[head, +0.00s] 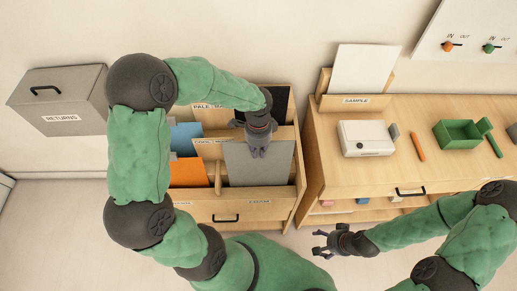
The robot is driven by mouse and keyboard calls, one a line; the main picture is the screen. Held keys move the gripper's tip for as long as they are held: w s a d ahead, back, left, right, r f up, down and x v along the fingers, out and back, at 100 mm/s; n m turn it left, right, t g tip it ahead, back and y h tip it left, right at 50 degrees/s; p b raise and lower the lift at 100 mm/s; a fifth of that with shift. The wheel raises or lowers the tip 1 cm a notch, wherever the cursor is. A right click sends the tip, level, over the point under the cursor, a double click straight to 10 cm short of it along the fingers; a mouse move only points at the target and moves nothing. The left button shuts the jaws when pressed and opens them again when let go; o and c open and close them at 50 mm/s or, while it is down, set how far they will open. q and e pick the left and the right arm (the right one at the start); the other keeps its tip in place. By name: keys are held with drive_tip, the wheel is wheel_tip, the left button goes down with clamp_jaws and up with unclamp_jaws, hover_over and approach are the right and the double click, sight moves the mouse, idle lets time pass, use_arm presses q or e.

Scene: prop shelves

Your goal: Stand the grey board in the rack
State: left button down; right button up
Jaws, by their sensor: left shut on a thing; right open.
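The grey board (260,172) is upright in the front right part of the wooden rack (230,212). Its lower edge is hidden behind the rack's front panel, so I cannot tell if it rests on the bottom. My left gripper (258,150) reaches down from above and is shut on the board's top edge. My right gripper (322,243) is open and empty, low in front of the wooden cabinet and apart from the rack.
Orange (188,173) and blue (185,137) boards stand left in the rack; a black board (276,103) stands behind. A grey returns box (62,98) is at left. The cabinet top (448,172) holds a white device (366,139), a green box (456,134) and a white sample board (362,70).

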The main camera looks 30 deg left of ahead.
sight(258, 163)
use_arm(q)
drive_tip(key=shift+f+b, duration=2.8)
drive_tip(key=shift+f, duration=1.65)
drive_tip(key=c, duration=1.2)
unclamp_jaws()
drive_tip(key=shift+o, duration=0.2)
drive_tip(key=r, duration=0.8)
drive_tip(key=w+r, duration=0.1)
drive_tip(key=r, duration=0.3)
drive_tip(key=shift+a, duration=0.3)
drive_tip(key=shift+s+f, duration=0.1)
